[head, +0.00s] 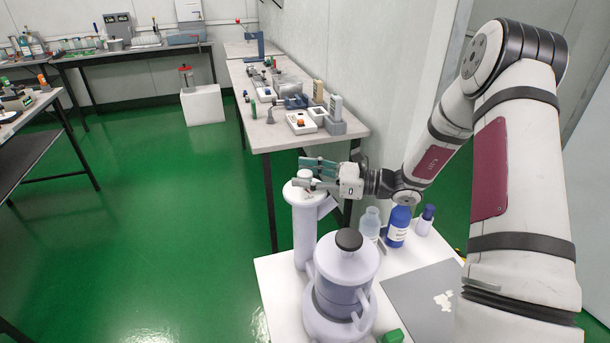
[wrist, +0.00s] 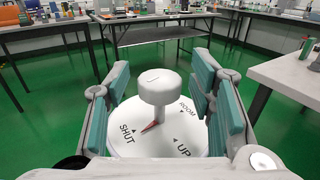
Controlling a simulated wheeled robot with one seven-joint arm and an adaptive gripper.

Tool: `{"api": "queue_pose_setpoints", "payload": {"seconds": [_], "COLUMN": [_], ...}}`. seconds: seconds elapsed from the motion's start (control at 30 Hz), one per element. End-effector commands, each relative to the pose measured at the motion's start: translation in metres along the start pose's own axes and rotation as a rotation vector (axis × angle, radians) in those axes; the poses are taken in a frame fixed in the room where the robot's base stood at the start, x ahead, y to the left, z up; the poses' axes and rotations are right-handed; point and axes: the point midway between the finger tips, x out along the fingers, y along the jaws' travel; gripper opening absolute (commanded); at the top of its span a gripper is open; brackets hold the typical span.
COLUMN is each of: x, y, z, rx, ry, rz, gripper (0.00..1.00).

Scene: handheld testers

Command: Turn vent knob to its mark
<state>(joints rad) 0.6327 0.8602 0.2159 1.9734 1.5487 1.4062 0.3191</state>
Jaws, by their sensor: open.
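The vent knob (wrist: 158,88) is a pale round cap on a short stem, in the middle of the wrist view. It stands on a white round dial (wrist: 160,146) lettered SHUT, UP and ROOM, with small dark arrow marks. A red pointer (wrist: 150,127) at the knob's foot points down-left, close to the SHUT lettering. My gripper (wrist: 158,100) is open, its teal fingers on either side of the knob with gaps showing. In the head view my gripper (head: 308,170) is at the top of the tall white column (head: 305,230), partly covering the knob.
A lidded pale vessel (head: 345,270) stands close in front of the column on a white table (head: 275,290). Several bottles, including a blue one (head: 398,227), stand to the right by a grey mat (head: 420,300). A bench (head: 285,140) with several devices lies behind.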

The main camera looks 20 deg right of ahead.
Motion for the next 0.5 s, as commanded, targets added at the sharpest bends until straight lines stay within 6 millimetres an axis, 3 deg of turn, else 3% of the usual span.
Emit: {"api": "queue_pose_setpoints", "payload": {"seconds": [0.33,0.5], "x": [0.0033,0.0032], "y": [0.0,0.0001], "z": [0.0002,0.0002], "rx": [0.0,0.0], "ry": [0.0,0.0], "rz": [0.0,0.0], "gripper": [0.47,0.09]}}
